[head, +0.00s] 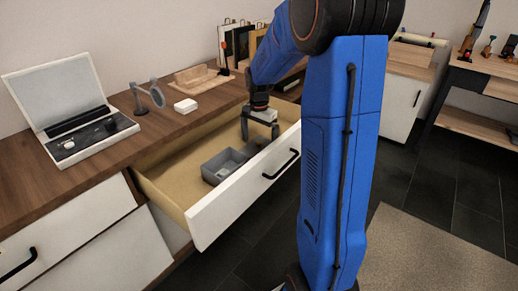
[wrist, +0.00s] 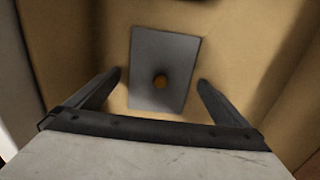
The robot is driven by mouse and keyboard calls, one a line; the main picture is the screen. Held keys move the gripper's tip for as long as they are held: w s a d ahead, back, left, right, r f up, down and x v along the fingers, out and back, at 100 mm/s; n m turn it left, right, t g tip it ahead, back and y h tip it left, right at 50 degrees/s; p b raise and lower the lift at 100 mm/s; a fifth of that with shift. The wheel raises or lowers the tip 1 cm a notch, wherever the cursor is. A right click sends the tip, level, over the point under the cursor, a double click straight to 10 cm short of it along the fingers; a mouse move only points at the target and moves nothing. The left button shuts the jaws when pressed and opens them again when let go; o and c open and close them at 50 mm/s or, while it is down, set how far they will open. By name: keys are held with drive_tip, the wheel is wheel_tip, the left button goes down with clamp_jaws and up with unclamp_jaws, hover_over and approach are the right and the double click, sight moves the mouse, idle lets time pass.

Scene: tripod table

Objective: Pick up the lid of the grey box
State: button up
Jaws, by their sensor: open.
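The lid is hard to make out there.
The open drawer (head: 170,186) has a tan inside, and its white front (head: 245,192) stands near my arm.

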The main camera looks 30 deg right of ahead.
drive_tip(key=shift+f, duration=0.25)
drive_tip(key=c, duration=1)
drive_tip(key=shift+r, duration=0.1)
drive_tip(key=shift+c, duration=0.2)
